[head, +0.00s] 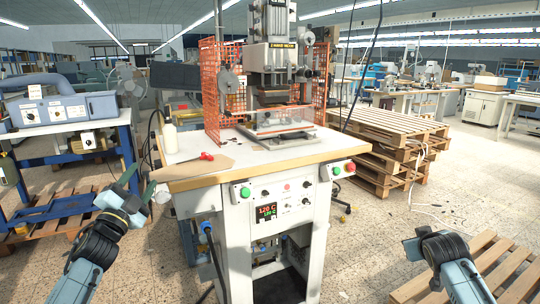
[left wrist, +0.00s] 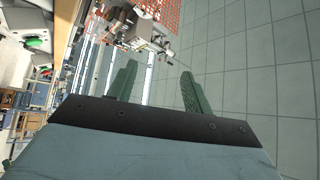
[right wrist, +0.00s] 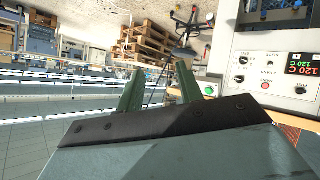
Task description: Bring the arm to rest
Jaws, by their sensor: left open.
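My left gripper (head: 140,181) is at the left of the head view, in front of and left of the stamping press table (head: 190,182). Its two green fingers stand apart in the left wrist view (left wrist: 157,82), with nothing between them. My right arm (head: 447,262) is at the lower right of the head view, well right of the table; its fingers are not clear there. In the right wrist view, the right gripper's fingers (right wrist: 158,72) stand apart and empty. The foil stamping press (head: 271,70) stands on the table between orange mesh guards (head: 211,90).
A control panel (head: 267,212) is on the table's front. Pallets (head: 390,125) are stacked to the right; another pallet (head: 490,268) lies by my right arm. A blue-framed bench (head: 70,130) stands left.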

